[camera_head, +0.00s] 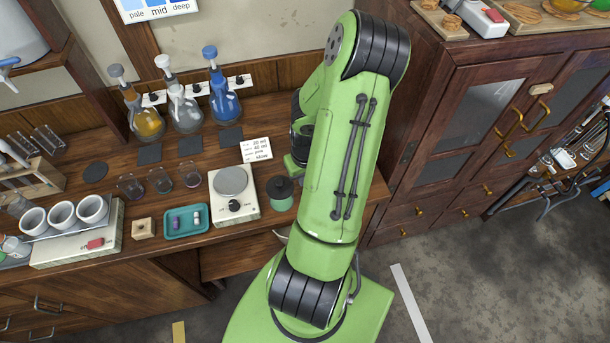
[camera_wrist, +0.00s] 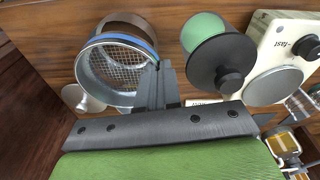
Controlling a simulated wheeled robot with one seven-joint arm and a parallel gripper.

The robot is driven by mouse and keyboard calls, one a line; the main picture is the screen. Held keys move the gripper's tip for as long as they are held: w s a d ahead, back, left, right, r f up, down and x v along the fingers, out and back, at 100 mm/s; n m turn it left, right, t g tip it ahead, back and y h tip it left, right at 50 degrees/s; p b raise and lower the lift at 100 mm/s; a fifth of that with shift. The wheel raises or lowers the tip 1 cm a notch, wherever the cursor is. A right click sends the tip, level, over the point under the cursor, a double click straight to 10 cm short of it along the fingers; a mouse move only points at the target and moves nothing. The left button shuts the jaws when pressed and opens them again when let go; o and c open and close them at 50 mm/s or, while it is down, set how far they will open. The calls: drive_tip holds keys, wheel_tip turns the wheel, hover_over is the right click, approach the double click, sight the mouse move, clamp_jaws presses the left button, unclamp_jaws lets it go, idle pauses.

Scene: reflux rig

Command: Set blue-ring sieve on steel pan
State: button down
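The blue-ring sieve (camera_wrist: 112,72) shows in the wrist view, with a blue band on its rim, a metal wall and a wire mesh inside. My gripper (camera_wrist: 160,72) has its two dark fingers close together at the sieve's right rim, and appears shut on that wall. A brown cylindrical thing (camera_wrist: 126,24) shows just beyond the sieve, partly covered by it. A pale metal piece (camera_wrist: 84,98) shows partly behind the sieve's lower left. I cannot make out the steel pan for certain in either view. In the head view my arm hides the gripper and sieve.
A green jar with a black lid (camera_head: 282,192) stands right of the sieve in the wrist view (camera_wrist: 207,37). Beside it is a white hotplate-like device (camera_head: 234,207). A teal tray (camera_head: 187,232), glass cups and flasks stand further left. A tall wooden cabinet (camera_head: 440,130) borders the right.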

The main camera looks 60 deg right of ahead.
drive_tip(key=shift+s+d+f+b, duration=0.2)
drive_tip(key=shift+s+f+b, duration=0.05)
drive_tip(key=shift+f+b, duration=0.2)
drive_tip(key=shift+f+b, duration=0.25)
drive_tip(key=shift+b, duration=0.05)
drive_tip(key=shift+f, duration=0.1)
idle(0.4)
drive_tip(key=shift+f+b, duration=0.15)
drive_tip(key=shift+b, duration=0.25)
drive_tip(key=shift+f+b, duration=0.35)
drive_tip(key=shift+b, duration=0.05)
drive_tip(key=c, duration=1.3)
unclamp_jaws()
